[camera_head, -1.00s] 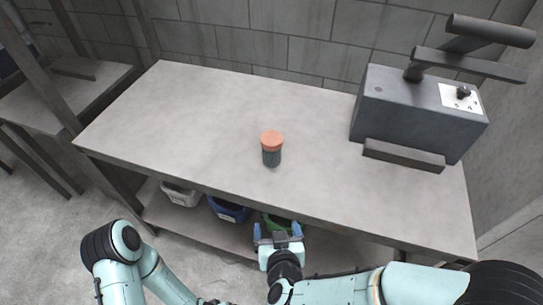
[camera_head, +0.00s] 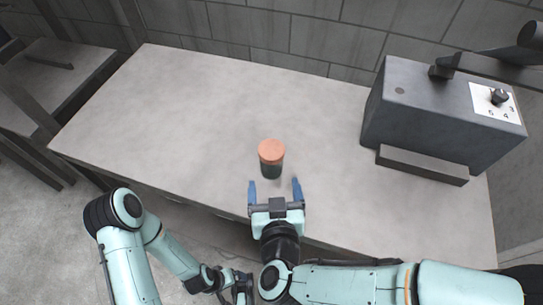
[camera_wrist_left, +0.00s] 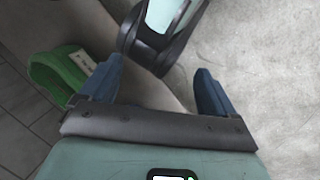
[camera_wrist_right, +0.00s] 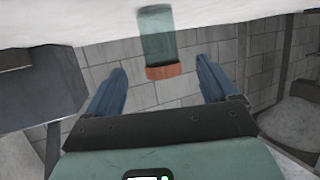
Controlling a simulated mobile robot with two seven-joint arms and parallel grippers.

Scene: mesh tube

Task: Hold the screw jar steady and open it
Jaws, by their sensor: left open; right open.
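The screw jar stands upright on the table, with an orange lid (camera_head: 271,150) and a dark green body (camera_head: 271,170). In the right wrist view the jar body (camera_wrist_right: 157,42) and its lid (camera_wrist_right: 163,71) appear upside down, beyond and between the fingertips. My right gripper (camera_head: 275,187) is open and empty, just in front of the jar on the near side, its blue fingers pointing at it without touching. My left gripper (camera_wrist_left: 158,80) is open and empty, low and away from the jar; its fingers are not clear in the head view.
The grey table (camera_head: 190,110) is otherwise clear around the jar. A dark grey machine (camera_head: 425,115) with a numbered dial stands at the right. A green bin (camera_wrist_left: 60,78) shows in the left wrist view. A wall is behind.

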